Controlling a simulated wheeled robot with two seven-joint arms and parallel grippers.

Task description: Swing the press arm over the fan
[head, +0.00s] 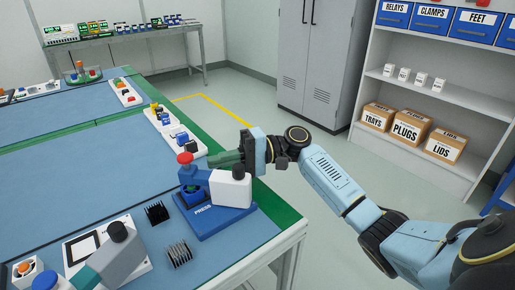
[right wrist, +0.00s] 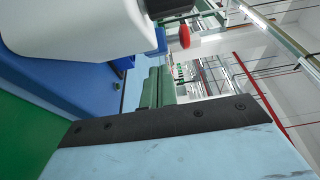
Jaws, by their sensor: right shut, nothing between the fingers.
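The press (head: 222,215) stands on the blue mat near the table's right edge. Its blue arm (head: 204,176) reaches left from a white block (head: 231,189) to a head with a red knob (head: 185,158). The head is above a dark and blue part (head: 190,198) on the base; I cannot tell if this is the fan. My right gripper (head: 224,159) is shut and empty, just behind the press arm. In the right wrist view its green fingers (right wrist: 155,90) are beside the white block (right wrist: 90,28) and below the red knob (right wrist: 184,36). My left gripper is not in view.
A black finned heat sink (head: 157,213) and a grey one (head: 179,254) lie left of the press. A device with a black-knobbed lever (head: 118,232) stands at front left. The mat's middle is clear.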

